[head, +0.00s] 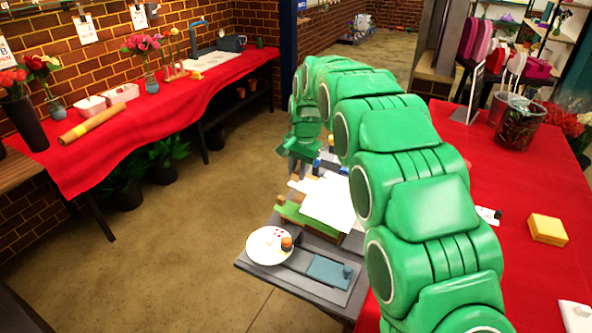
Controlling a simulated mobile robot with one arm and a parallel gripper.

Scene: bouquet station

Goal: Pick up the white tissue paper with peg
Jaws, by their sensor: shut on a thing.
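White tissue paper (328,204) lies over a small stand with green and wooden parts, on the grey work board beside my arm. My gripper (298,163) is at the far end of the green arm, pointing down just above the paper's far left edge. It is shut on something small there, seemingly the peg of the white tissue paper. The peg itself is too small and too hidden by the fingers to make out clearly. My arm covers the right part of the paper.
A white plate (262,248) with small items and a blue-grey pad (328,270) lie on the grey board's near side. Floor is open to the left.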

